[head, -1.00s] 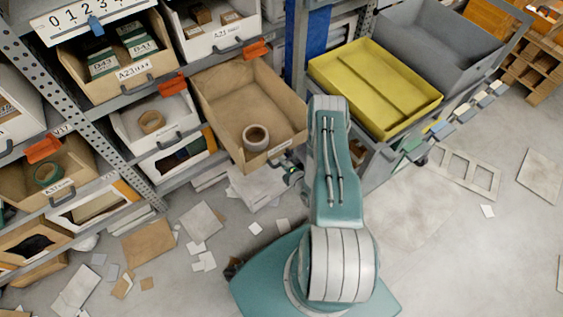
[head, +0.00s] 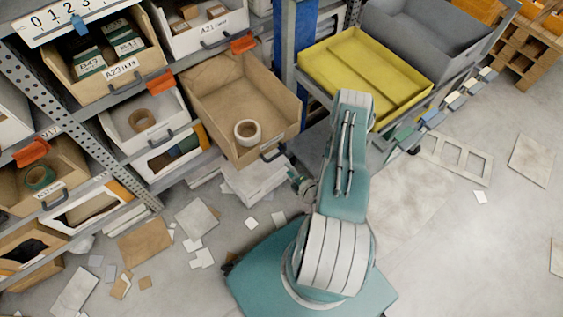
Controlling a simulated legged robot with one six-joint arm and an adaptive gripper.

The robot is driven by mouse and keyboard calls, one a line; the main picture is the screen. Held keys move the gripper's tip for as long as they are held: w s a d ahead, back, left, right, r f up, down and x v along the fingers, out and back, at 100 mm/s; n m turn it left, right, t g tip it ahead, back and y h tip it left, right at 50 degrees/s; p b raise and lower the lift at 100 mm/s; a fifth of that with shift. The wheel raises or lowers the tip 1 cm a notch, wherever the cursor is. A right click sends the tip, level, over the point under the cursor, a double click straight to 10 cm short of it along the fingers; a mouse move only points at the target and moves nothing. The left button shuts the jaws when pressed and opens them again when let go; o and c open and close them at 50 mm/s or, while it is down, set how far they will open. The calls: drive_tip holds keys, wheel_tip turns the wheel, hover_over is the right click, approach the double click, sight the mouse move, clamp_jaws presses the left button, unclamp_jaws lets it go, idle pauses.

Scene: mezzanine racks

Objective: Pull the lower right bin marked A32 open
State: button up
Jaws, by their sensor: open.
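The lower right bin (head: 215,92) is a tan open box in the head view. It sticks well out of the rack toward me, with a white tape roll (head: 247,132) inside near its front. A dark handle (head: 273,153) shows on its front face; its label is too small to read. My gripper (head: 299,184) is partly hidden behind my arm, below and right of that handle. It is open and appears apart from the handle.
A yellow tray (head: 318,67) and a grey bin (head: 420,38) stand to the right of the rack. Other bins fill the shelves at left. Papers and boxes (head: 256,182) lie on the floor below the bin.

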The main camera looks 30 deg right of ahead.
drive_tip(key=shift+v, duration=1.6)
drive_tip(key=shift+f, duration=0.1)
drive_tip(key=w+d+r+m+g, duration=0.2)
drive_tip(key=w+d+r+g, duration=0.3)
drive_tip(key=w+r, duration=0.85)
wheel_tip(320, 180, up, 19)
drive_tip(key=w+a+m+g+h, duration=0.2)
drive_tip(key=m+h, duration=0.1)
drive_tip(key=m, duration=0.2)
drive_tip(key=s+a+r+m+g, duration=0.1)
drive_tip(key=s+a+r+m, duration=0.2)
drive_tip(key=a+r, duration=0.3)
drive_tip(key=s+a+r+m, duration=0.3)
drive_tip(key=r, duration=0.5)
drive_tip(key=s+a+r+m+g+y, duration=0.1)
drive_tip(key=s+a+r+m, duration=0.1)
drive_tip(key=s+a, duration=0.3)
drive_tip(key=s+a+r+m+g+y, duration=0.1)
drive_tip(key=s+a+r+m, duration=0.2)
drive_tip(key=s, duration=1)
drive_tip(key=a+r, duration=0.2)
drive_tip(key=a, duration=0.1)
drive_tip(key=shift+a+r, duration=0.15)
drive_tip(key=shift+a, duration=0.15)
